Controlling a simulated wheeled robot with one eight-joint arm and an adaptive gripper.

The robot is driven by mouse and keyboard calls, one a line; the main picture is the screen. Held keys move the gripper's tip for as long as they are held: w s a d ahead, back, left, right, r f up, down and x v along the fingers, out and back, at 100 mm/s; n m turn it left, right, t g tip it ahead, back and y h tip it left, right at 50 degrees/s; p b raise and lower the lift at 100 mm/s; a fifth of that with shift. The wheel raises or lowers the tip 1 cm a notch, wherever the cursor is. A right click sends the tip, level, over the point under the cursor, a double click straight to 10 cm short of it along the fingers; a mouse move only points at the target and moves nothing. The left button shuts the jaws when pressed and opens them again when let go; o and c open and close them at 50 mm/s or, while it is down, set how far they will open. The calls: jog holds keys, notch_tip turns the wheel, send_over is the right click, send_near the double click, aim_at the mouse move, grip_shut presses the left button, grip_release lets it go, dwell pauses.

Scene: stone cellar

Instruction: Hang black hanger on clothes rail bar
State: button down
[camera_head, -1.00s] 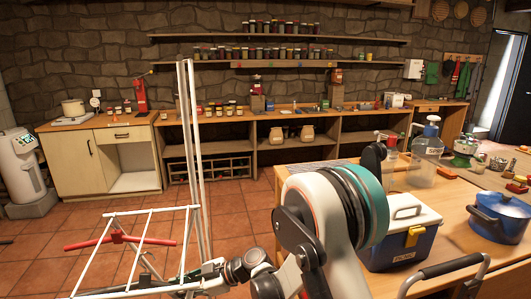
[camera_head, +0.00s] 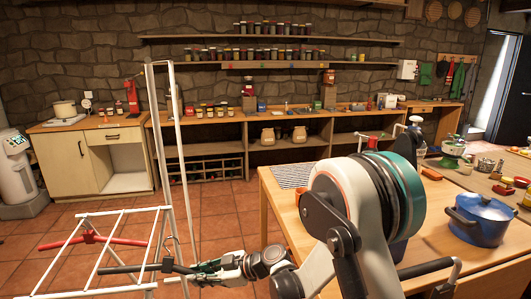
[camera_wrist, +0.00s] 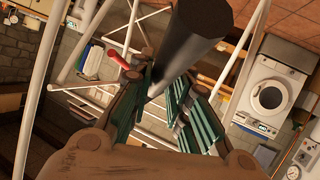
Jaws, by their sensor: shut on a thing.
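The black hanger (camera_head: 135,268) is held level, its dark arm stretching left across the white rack. Its metal hook (camera_head: 177,243) points up near the right end of the rack. My gripper (camera_head: 196,270) is shut on the hanger at its right side. In the wrist view the hanger (camera_wrist: 200,30) is a thick dark bar rising from between the green finger pads of my gripper (camera_wrist: 165,95). The white clothes rail (camera_head: 122,211) has slanting bars and two tall posts. I cannot tell whether the hook touches a bar.
A red hanger (camera_head: 110,240) is at the rail's left part. A wooden table (camera_head: 280,215) with a blue pot (camera_head: 480,220) stands at right. The wrist view shows a white washing machine (camera_wrist: 270,90). Tiled floor is open behind the rail.

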jog(key=w+d+r+m+t+h, duration=0.2)
jog(key=d+r+m+t, duration=0.1)
jog(key=d, duration=0.7)
jog(key=w+d+r+m+t+h, duration=0.1)
jog(key=w+d+r+m+t, duration=0.25)
jog(key=d, duration=0.55)
jog(key=s+d+r+m+t+h, duration=0.2)
jog(key=d+r+m+h, duration=0.1)
jog(key=d, duration=0.7)
jog(key=s+d+r+m+t+h, duration=0.2)
jog(key=d+m+h, duration=0.1)
jog(key=d, duration=0.7)
jog(key=shift+s+r, duration=0.3)
jog(key=shift+r, duration=0.1)
